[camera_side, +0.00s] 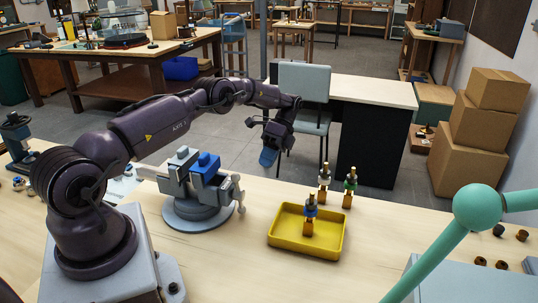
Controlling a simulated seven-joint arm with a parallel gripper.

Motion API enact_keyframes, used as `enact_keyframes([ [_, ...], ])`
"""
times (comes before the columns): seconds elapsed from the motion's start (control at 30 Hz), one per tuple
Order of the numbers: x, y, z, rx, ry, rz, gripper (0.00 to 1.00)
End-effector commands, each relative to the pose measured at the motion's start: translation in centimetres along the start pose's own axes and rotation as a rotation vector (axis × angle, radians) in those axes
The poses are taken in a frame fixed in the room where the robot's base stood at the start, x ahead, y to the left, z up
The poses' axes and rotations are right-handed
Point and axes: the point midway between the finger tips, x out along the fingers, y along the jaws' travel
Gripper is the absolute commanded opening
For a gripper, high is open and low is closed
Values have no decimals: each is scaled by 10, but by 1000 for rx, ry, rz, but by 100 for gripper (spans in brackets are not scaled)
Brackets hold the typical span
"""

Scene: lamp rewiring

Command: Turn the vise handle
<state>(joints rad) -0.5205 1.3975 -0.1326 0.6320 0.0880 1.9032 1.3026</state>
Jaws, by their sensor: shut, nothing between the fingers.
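The grey vise (198,196) stands on its round base on the wooden bench, near the middle left, with a blue block (208,160) at the top of its jaws. The vise handle (239,194) is a grey bar with knobbed ends on the right side of the vise. My gripper (267,162) hangs in the air above and to the right of the handle, apart from it. Its blue fingertips point down and look shut and empty.
A yellow tray (278,247) to the right of the vise holds a lamp fitting (310,222). Two more fittings (325,183) (349,187) stand behind it. A teal lamp arm (440,250) rises at the right front. Bare bench lies between vise and tray.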

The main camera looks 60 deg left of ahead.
Motion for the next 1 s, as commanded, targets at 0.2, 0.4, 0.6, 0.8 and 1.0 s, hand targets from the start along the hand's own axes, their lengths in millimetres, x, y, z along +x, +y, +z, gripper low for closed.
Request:
enact_keyframes([
  [0.2, -11, 0, 0, 0, 0, -2, 2],
  [0.4, -39, 22, -29, 43, -48, -67, 48],
  [0.6, -76, 87, -71, 4, -205, -193, 50],
  [0.8, -87, 139, -85, -461, -214, -396, 50],
  [1.0, -84, 174, -78, -1012, -68, -565, 50],
])
